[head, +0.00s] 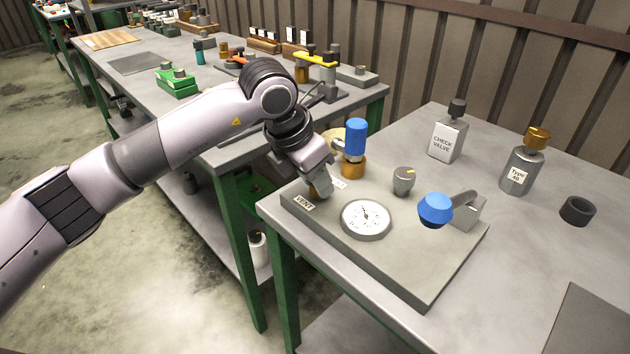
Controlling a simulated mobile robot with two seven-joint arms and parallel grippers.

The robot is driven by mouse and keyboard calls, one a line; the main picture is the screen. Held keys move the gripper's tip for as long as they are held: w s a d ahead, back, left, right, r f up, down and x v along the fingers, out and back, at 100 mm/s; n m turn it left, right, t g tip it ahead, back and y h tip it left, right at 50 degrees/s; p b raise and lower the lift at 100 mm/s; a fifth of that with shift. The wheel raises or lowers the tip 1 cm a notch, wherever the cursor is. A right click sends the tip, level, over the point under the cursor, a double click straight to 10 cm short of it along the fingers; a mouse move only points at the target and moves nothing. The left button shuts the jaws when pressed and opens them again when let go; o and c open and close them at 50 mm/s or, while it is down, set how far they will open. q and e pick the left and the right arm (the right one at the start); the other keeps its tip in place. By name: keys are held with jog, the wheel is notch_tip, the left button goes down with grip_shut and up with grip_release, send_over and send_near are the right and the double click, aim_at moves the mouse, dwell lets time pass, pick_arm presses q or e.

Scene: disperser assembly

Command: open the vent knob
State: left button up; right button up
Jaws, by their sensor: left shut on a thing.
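The grey panel block (400,278) lies on the near table, with a label reading VENT (305,204) at its left corner. My left gripper (319,186) reaches down to the panel just behind this label. It is shut on the vent knob, which is mostly hidden by the fingers. How far the knob is turned cannot be seen. My right gripper is not in view.
A round gauge (366,219), a grey knob (404,181), a blue-capped brass fitting (354,148) and a blue-ended lever (436,210) stand close by on the panel. A check valve bottle (447,138), a Type 40 bottle (519,167) and a black ring (577,211) stand farther right.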

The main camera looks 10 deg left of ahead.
pick_arm(q)
jog(key=n+b, duration=0.1)
jog(key=n, duration=0.1)
jog(key=n+y+b, duration=0.1)
jog(key=n, duration=0.1)
jog(key=shift+d+f+n+t+y, duration=0.1)
jog(key=shift+d+n+t+y, duration=0.05)
jog(key=shift+n+t+y, duration=0.2)
jog(key=n+y+b, duration=0.1)
jog(key=n, duration=0.1)
jog(key=n+b, duration=0.1)
jog(key=n, duration=0.1)
jog(key=shift+d+n+y+b, duration=0.1)
jog(key=shift+n+y+b, duration=0.15)
jog(key=shift+y+b, duration=0.1)
jog(key=shift+d+n+y+b, duration=0.1)
jog(key=shift+n+y+b, duration=0.55)
jog(key=shift+n, duration=1.05)
jog(key=o, duration=1.1)
jog(key=shift+c, duration=0.2)
jog(key=shift+r, duration=0.2)
jog(key=v, duration=0.7)
